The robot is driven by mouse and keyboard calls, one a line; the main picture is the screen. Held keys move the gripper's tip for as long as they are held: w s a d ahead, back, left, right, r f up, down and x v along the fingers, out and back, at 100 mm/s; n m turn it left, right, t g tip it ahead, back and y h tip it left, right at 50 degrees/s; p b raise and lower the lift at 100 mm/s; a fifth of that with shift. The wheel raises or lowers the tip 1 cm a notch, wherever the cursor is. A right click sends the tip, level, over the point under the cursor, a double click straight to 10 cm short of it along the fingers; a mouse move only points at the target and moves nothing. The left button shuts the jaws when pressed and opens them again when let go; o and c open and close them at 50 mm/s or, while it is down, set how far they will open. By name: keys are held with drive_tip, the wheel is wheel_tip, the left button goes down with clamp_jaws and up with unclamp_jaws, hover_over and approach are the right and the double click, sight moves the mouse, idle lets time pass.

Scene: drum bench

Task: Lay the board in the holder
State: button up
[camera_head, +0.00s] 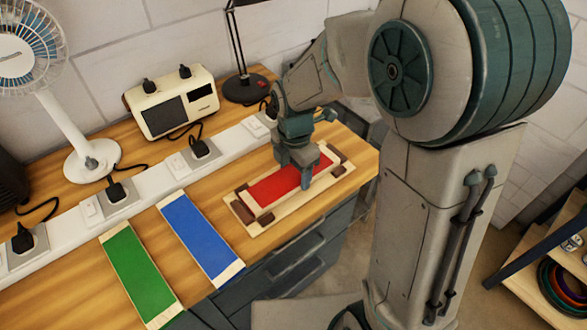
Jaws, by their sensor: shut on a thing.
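A red board (271,190) with pale ends lies lengthwise over the holder (242,213), a pale wooden base with dark brown blocks near its corners. The board is between the blocks and lines up with the base. Whether it rests on the base or hangs just above it, I cannot tell. My gripper (305,178) points down and is shut on the red board, right of its middle. The fingers hide part of the board and the holder's far side.
A blue board (199,236) and a green board (141,275) lie left of the holder on the wooden bench (65,290). Behind run a white power strip (150,205) with plugs, a cream device (171,103), a black lamp (244,88) and a white fan (92,160).

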drive_tip(key=shift+f, duration=0.35)
drive_tip(key=o, duration=1.2)
wheel_tip(320, 180, up, 14)
drive_tip(key=s+d+f+m+t, duration=0.1)
drive_tip(key=s+d+m, duration=0.4)
drive_tip(key=m, duration=0.7)
drive_tip(key=s+d+f+m+t, duration=0.2)
drive_tip(key=s+d+m, duration=0.4)
drive_tip(key=m, duration=0.7)
drive_tip(key=shift+s+f, duration=0.35)
drive_tip(key=shift+s, duration=0.5)
